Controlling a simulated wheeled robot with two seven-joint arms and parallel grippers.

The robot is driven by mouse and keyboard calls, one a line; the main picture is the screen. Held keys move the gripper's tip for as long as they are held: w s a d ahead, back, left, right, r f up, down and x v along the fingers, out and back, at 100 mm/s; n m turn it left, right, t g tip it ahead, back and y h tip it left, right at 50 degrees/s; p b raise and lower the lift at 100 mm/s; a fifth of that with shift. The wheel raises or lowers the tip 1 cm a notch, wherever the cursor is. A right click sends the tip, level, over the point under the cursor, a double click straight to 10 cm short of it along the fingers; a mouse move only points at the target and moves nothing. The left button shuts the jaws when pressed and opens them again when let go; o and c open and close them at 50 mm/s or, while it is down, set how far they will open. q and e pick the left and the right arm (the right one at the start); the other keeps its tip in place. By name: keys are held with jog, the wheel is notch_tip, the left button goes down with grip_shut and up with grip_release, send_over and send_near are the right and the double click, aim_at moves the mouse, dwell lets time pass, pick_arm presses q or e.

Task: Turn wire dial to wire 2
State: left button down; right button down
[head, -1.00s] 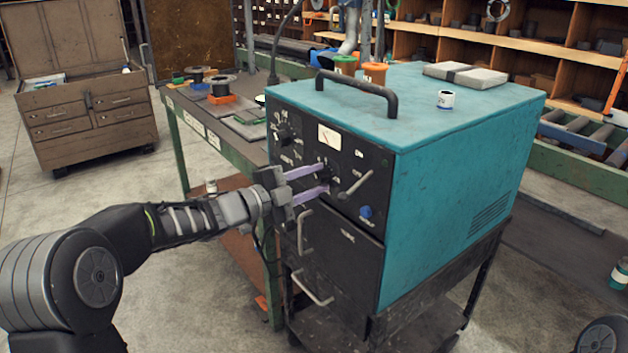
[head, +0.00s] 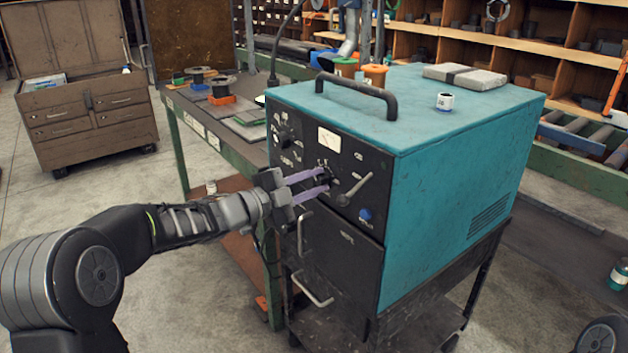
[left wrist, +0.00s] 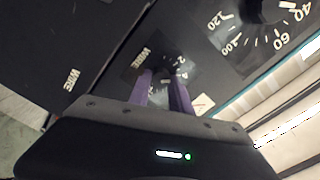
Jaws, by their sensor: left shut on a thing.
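The wire dial (head: 327,174) is a small dark knob on the black front panel of a teal machine (head: 455,180). My left gripper (head: 324,180) reaches it from the left, its two purple fingers shut on the knob from either side. In the left wrist view, the dial (left wrist: 166,76) sits between the fingertips of my left gripper (left wrist: 162,82). A white WIRE label and small numerals, including a 2 and a 4, show around it. The fingers partly hide the dial, and I cannot tell which number it points to. My right gripper is out of view.
A grey lever (head: 355,188) and a blue knob (head: 366,214) are close right of the dial. A larger numbered dial (left wrist: 268,18) shows in the left wrist view. Pale handles (head: 312,287) stick out below. A green workbench (head: 195,140) stands left of the machine.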

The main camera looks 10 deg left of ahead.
pick_arm(q)
jog(key=n+p, duration=0.4)
jog(key=shift+r, duration=0.25)
jog(key=shift+f+n+p, duration=0.15)
jog(key=shift+n+p, duration=0.95)
jog(key=shift+n, duration=0.5)
jog(key=c, duration=1.2)
grip_release()
jog(key=shift+a, duration=0.1)
jog(key=v, duration=0.7)
jog(key=shift+s+a+b, duration=0.2)
jog(key=shift+s+b, duration=0.05)
jog(key=shift+b, duration=0.15)
